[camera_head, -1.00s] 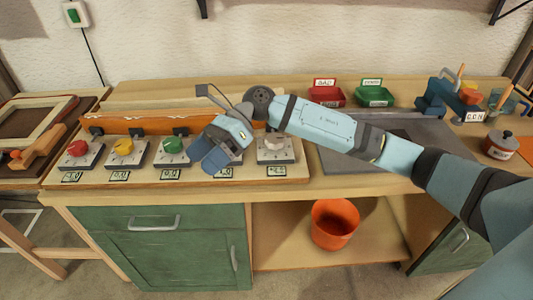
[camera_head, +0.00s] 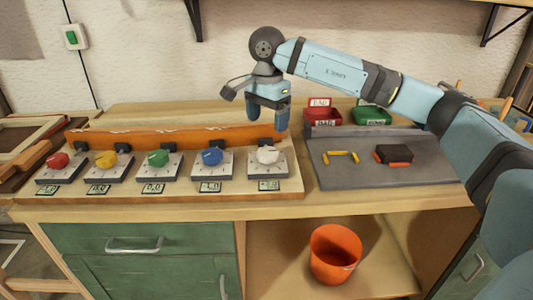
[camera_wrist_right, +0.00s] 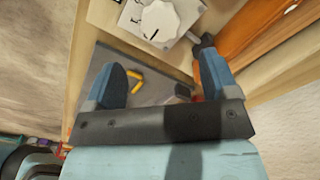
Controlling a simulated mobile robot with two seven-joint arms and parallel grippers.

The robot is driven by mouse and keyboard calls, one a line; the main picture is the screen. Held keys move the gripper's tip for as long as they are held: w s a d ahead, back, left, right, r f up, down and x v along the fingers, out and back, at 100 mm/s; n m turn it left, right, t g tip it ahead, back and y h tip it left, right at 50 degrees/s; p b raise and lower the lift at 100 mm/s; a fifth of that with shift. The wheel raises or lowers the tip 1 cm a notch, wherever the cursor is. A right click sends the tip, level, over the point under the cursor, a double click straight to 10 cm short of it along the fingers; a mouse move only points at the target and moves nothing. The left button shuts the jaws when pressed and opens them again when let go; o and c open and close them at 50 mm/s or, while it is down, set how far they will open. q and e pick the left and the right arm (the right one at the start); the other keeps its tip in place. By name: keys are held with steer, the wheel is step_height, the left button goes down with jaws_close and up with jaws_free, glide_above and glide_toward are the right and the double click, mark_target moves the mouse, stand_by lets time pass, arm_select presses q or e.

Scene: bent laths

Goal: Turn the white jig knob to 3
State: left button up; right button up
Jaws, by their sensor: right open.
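The white jig knob (camera_head: 267,155) sits on its pale dial plate at the right end of a row of knobs on the wooden jig board (camera_head: 225,190). A small display (camera_head: 269,185) lies in front of it; its digits are too small to read surely. My right gripper (camera_head: 268,118) is open, fingers pointing down, above and behind the white knob, apart from it. The right wrist view shows the white knob (camera_wrist_right: 160,20) at the top, beyond the two spread fingers (camera_wrist_right: 160,72), with a dark mark on its face. My left gripper is not in view.
Red (camera_head: 57,161), yellow (camera_head: 106,159), green (camera_head: 158,158) and blue (camera_head: 212,156) knobs stand to the left. An orange bent lath (camera_head: 160,136) runs behind them. A grey tray (camera_head: 430,170) with small parts lies right. Red (camera_head: 323,116) and green (camera_head: 372,116) bins stand behind it.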

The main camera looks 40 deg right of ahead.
mark_target(267, 151)
step_height(267, 151, down, 8)
steer(key=shift+f+b, duration=0.1)
steer(key=shift+b, duration=0.55)
steer(key=shift+f, duration=0.45)
steer(key=c, duration=0.9)
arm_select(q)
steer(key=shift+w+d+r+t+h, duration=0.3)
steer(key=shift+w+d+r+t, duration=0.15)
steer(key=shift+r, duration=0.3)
